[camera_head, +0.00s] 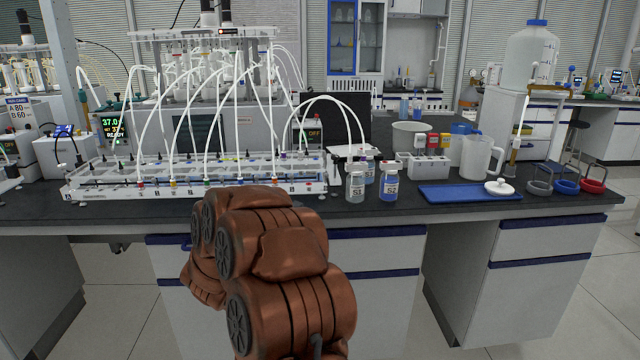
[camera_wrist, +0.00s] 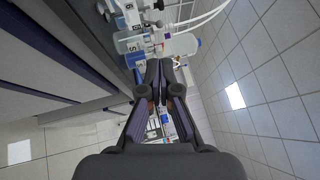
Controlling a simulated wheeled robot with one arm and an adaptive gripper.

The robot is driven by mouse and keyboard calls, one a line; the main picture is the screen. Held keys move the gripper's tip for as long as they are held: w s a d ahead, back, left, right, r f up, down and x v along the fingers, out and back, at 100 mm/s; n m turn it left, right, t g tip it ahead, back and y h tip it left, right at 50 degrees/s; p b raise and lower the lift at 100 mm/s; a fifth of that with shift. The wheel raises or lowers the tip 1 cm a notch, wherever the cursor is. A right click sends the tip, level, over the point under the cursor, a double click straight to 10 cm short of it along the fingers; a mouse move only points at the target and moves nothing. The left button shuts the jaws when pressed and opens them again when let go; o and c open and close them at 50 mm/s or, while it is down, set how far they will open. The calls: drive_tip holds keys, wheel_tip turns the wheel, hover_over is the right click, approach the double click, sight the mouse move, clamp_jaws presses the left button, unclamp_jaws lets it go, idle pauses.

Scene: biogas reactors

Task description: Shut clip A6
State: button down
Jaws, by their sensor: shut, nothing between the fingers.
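The long white tube rack (camera_head: 100,192) stands on the dark bench in the head view, with a row of small coloured clips along its front and white tubes arching over it. I cannot tell which clip is A6, or whether it is open; the clip labels are too small to read. My own brown arm covers part of the rack's front. My gripper (camera_wrist: 160,78) shows in the wrist view with its fingers together and empty. It is hidden behind the arm in the head view.
Bottles S1 (camera_head: 355,185) and S2 (camera_head: 389,184) stand just right of the rack. Farther right are a blue tray (camera_head: 450,194), a jug (camera_head: 477,158) and coloured rings (camera_head: 566,187). The bench's front edge runs below, with drawers under it.

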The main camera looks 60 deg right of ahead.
sight(326, 175)
drive_tip(key=p+x, duration=0.1)
drive_tip(key=x, duration=1.2)
drive_tip(key=shift+d, duration=0.3)
drive_tip(key=shift+p, duration=0.3)
